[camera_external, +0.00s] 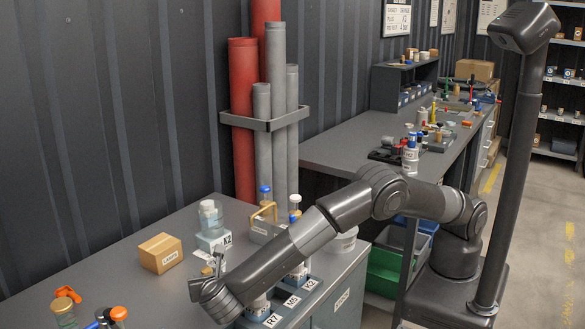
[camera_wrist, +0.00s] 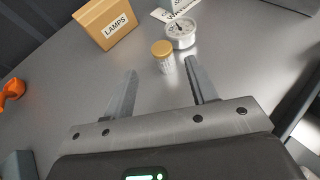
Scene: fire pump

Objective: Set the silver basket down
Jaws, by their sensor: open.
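The silver basket (camera_external: 262,232) appears to be the small grey box with a tan handle. It stands on the near grey bench, behind my forearm, and its lower part is partly hidden. My gripper (camera_wrist: 161,65) is open and empty, low over the bench and apart from the basket, to its left and nearer the camera. It also shows in the external view (camera_external: 218,268).
A LAMPS carton (camera_external: 160,253) and a round gauge (camera_wrist: 181,36) are close by. A clear bottle (camera_external: 210,216) stands on a labelled block. A labelled rack (camera_external: 283,309) is under my forearm. Bare bench lies left of the carton.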

